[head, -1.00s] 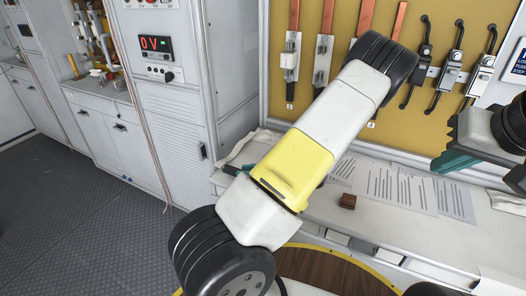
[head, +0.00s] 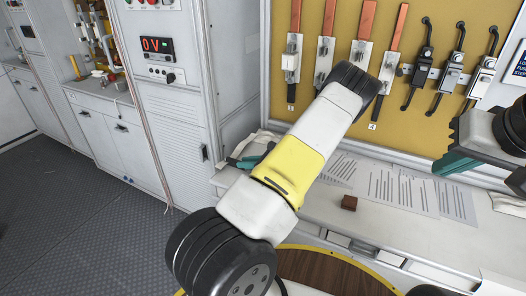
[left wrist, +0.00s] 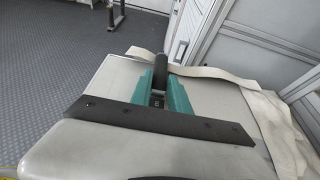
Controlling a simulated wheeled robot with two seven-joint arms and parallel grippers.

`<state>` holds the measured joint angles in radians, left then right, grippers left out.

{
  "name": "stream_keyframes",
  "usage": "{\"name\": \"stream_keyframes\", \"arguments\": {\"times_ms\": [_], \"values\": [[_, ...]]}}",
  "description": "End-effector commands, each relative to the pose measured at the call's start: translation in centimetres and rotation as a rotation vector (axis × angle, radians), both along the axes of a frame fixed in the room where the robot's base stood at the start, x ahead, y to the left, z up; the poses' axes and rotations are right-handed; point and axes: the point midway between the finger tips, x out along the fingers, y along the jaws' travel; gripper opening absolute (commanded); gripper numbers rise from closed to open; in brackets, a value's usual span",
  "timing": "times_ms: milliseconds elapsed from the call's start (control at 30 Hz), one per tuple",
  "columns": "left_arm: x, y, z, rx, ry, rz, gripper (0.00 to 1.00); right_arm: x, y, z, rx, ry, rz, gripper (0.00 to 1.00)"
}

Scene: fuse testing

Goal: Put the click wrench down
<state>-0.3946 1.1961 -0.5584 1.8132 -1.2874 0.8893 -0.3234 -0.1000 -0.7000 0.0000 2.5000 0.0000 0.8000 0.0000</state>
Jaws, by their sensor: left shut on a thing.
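The click wrench (left wrist: 180,50) shows in the left wrist view as a dark, round handle jutting out past the teal fingers. My left gripper (left wrist: 161,84) is shut on it. In the head view my left gripper (head: 254,160) is mostly hidden behind my own arm, at the left end of the white worktop (head: 318,208). The wrench cannot be made out clearly there, and I cannot tell whether it touches the worktop. My right gripper (head: 458,160) is at the right edge, in front of the yellow board; its finger opening is not clear.
A pale cloth strap (left wrist: 240,74) lies beside my left gripper. A small brown block (head: 349,203) and printed sheets (head: 405,190) lie on the worktop. A grey cabinet with a red display (head: 155,45) stands left.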

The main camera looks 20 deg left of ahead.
Motion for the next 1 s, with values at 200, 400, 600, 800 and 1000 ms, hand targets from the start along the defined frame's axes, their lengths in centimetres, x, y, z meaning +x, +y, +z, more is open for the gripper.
{"name": "stream_keyframes", "arguments": {"times_ms": [200,400,600,800,1000], "values": [[0.0,-0.1,-0.1,-0.003,0.000,0.000,0.43,0.0,0.0,0.0,0.000,0.000,0.000,0.00],[0.0,-0.1,0.0,-0.002,0.000,0.000,0.43,0.0,0.0,0.0,0.000,0.000,0.000,0.00],[0.0,-0.5,0.2,-0.002,-0.001,-0.001,0.43,0.0,0.0,0.0,0.000,0.000,0.000,0.00],[-0.2,-3.7,1.4,-0.004,-0.002,-0.004,0.43,0.0,0.0,0.0,0.000,0.000,0.000,0.00],[-0.5,-7.7,2.9,-0.004,-0.002,-0.003,0.43,0.0,0.0,0.0,0.000,0.000,0.000,0.00]]}}
